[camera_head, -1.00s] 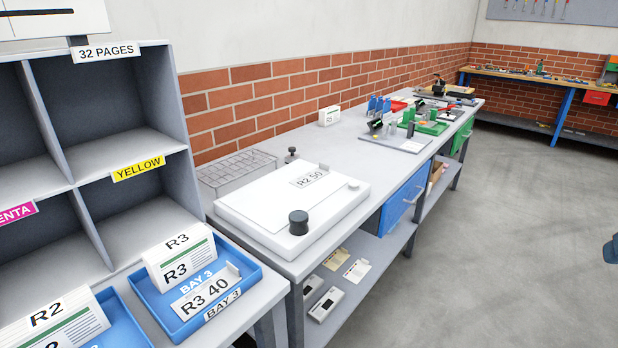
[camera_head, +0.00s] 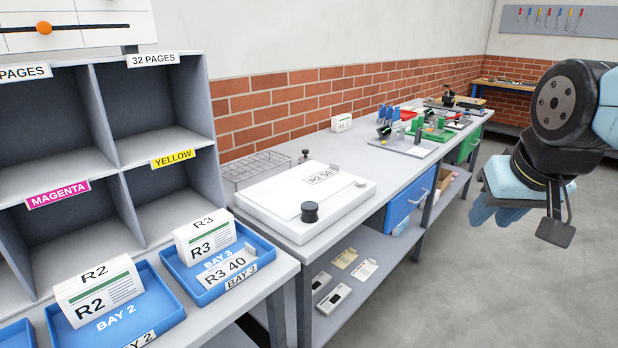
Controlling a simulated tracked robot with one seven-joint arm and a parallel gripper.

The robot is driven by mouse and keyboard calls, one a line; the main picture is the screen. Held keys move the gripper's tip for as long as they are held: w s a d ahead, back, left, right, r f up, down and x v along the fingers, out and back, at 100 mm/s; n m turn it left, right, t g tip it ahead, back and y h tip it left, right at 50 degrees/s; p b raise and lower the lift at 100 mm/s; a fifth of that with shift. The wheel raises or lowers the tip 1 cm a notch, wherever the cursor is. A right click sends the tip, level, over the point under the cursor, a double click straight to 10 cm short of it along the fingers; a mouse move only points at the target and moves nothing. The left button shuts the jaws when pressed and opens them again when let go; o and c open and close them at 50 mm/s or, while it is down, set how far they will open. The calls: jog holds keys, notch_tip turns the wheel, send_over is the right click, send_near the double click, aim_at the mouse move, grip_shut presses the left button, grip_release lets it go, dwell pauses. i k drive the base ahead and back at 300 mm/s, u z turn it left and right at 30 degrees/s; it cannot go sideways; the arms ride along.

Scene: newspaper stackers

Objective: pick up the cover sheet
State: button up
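A white sheet (camera_head: 285,196) lies flat on a thick white board (camera_head: 345,205) on the grey bench; it looks like the cover sheet, though no label names it so. A card marked "R2 50" (camera_head: 322,177) lies at its back right. A black round knob (camera_head: 310,211) stands at the front edge of the board. My gripper (camera_head: 492,212) hangs at the right, over the floor beyond the bench's front edge, well apart from the sheet. Its black and light-blue parts overlap, so whether it is open or shut cannot be told. Nothing is seen held in it.
Blue trays BAY 2 (camera_head: 170,301) and BAY 3 (camera_head: 262,257) hold card stacks at lower left, before a grey pigeonhole rack (camera_head: 210,130). A wire basket (camera_head: 232,171) sits behind the board. Green fixtures (camera_head: 437,134) stand farther along the bench. Floor at the right is clear.

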aim_at(314, 179)
jog(key=i, duration=1)
jog(key=u, duration=0.05)
